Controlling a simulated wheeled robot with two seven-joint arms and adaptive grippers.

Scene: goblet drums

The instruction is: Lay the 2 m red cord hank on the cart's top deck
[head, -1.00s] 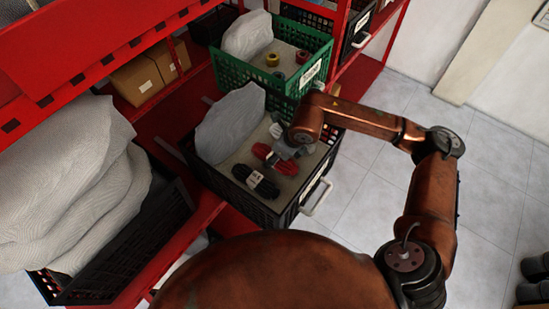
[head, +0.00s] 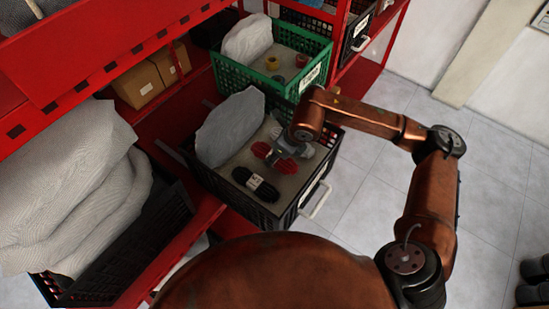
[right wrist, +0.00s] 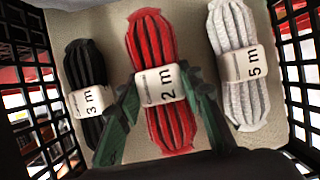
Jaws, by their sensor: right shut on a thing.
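The red cord hank (right wrist: 150,45), with a white "2 m" label, lies in the middle of an open black crate (head: 240,205). It also shows in the head view (head: 261,150), partly hidden by my gripper. My right gripper (right wrist: 166,88) reaches down into the crate and is shut on the red hank, one finger on each side by the label. The hank looks to be still at the crate floor. My left gripper is not in view. I see no cart deck in either view.
A black "3 m" hank (right wrist: 84,70) and a white "5 m" hank (right wrist: 232,45) lie on either side. A grey bag (head: 228,125) stands at the crate's left. A green crate (head: 255,82) is behind. Tiled floor (head: 370,180) is clear to the right.

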